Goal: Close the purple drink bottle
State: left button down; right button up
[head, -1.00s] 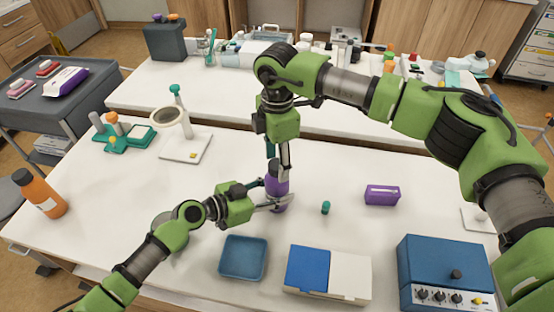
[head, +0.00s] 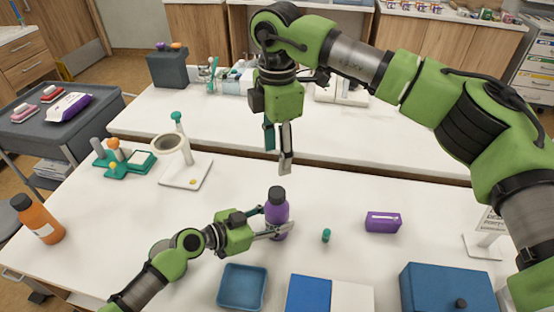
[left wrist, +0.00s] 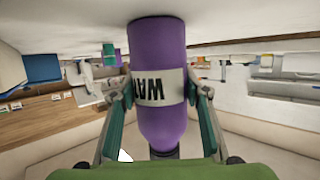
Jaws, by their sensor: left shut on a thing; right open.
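The purple drink bottle (head: 279,214) stands upright on the white table in the head view, with a dark cap (head: 276,193) on its top. I cannot tell how tight the cap is. My left gripper (head: 276,225) is shut around the bottle's body from the left. In the left wrist view the purple bottle (left wrist: 157,50) appears upside down between both fingers, with a white lettered label. My right gripper (head: 278,160) is open and empty above the bottle, clear of the cap.
A small green piece (head: 326,235) and a purple box (head: 383,222) lie right of the bottle. An orange bottle (head: 38,220) stands far left. A magnifier stand (head: 184,176) is behind left.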

aim_at(267, 221)
pick_arm(q)
jog(key=shift+f, duration=0.1)
jog(key=c, duration=1.1)
grip_release()
jog(key=shift+a, duration=0.1)
jog(key=v, duration=0.7)
jog(key=shift+s+a, duration=0.15)
